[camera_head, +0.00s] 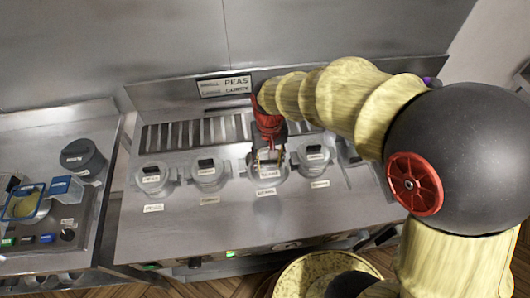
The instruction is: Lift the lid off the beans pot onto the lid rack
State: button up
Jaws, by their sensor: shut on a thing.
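A row of lidded pots stands in the steel counter. My gripper (267,158) reaches down from behind over the third pot from the left and is shut on the handle of its lid (268,173). The lid is at the pot's mouth; I cannot tell whether it is seated or slightly raised. The label (266,192) in front of this pot is too small to read surely, so I cannot confirm it is the beans pot. A slotted metal rack (190,133) runs behind the pots, with upright dividers and no lid seen in it; my arm hides part of it.
Other lidded pots stand to the left (155,176), (208,174) and right (314,158). A sign (225,86) reading peas and curry is on the back ledge. A side counter at left holds a dark round container (82,157) and blue tubs (64,188). The front counter strip is clear.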

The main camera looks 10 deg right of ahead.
aim_at(271, 174)
jog(key=shift+s+d+r, duration=0.1)
jog(key=shift+s+r, duration=0.25)
jog(key=shift+s, duration=0.35)
jog(key=shift+s+r, duration=0.3)
jog(key=shift+s, duration=0.4)
jog(key=shift+r+p, duration=1.8)
jog(key=shift+r, duration=0.45)
jog(key=shift+d+r, duration=0.1)
